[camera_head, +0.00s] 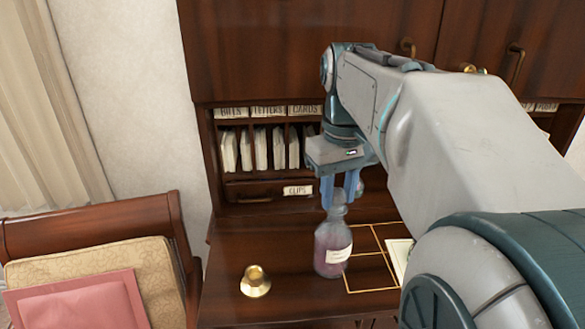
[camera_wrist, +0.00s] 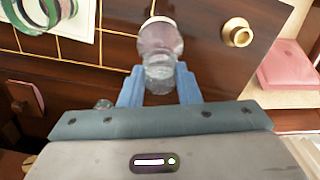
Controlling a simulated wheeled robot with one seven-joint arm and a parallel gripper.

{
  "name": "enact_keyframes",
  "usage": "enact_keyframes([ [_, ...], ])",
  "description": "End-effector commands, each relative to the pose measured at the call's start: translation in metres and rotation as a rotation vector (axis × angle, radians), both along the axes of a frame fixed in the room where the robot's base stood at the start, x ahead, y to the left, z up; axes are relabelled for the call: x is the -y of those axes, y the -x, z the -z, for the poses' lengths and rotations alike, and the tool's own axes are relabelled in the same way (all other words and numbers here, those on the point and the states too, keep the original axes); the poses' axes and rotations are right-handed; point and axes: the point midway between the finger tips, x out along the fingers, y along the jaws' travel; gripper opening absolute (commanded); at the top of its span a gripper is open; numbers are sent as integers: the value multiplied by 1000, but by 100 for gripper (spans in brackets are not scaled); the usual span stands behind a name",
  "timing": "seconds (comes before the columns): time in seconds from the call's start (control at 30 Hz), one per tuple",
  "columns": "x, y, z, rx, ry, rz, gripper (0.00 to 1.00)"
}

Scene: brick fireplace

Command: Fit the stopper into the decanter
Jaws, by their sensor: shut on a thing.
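The decanter (camera_head: 331,250) is a clear glass bottle with purple liquid and a pale label, upright on the desk. Its body also shows in the wrist view (camera_wrist: 158,38), beyond my fingertips. My gripper (camera_head: 340,190) points down directly above the decanter, its blue fingers shut on the clear glass stopper (camera_head: 338,196). In the wrist view the stopper (camera_wrist: 160,75) sits between the two fingers (camera_wrist: 160,82), in line with the decanter's neck. The stopper is at the mouth, but I cannot tell whether it is seated or just above it.
A brass candle holder (camera_head: 255,281) stands left of the decanter on the wooden desk (camera_head: 225,305). Gold lines and a white paper (camera_head: 401,258) lie to the right. Letter slots (camera_head: 262,150) rise behind.

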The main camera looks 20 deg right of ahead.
Motion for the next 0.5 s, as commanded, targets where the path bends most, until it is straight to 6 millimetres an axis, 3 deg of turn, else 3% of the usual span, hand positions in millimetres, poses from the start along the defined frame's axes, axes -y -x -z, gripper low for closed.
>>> enact_keyframes([
  [0.03,0,0,2,0,0,0,13],
  [0.07,0,0,1,0,0,0,35],
  [0.13,0,0,1,0,0,0,55],
  [0.5,0,0,-4,1,0,0,55],
])
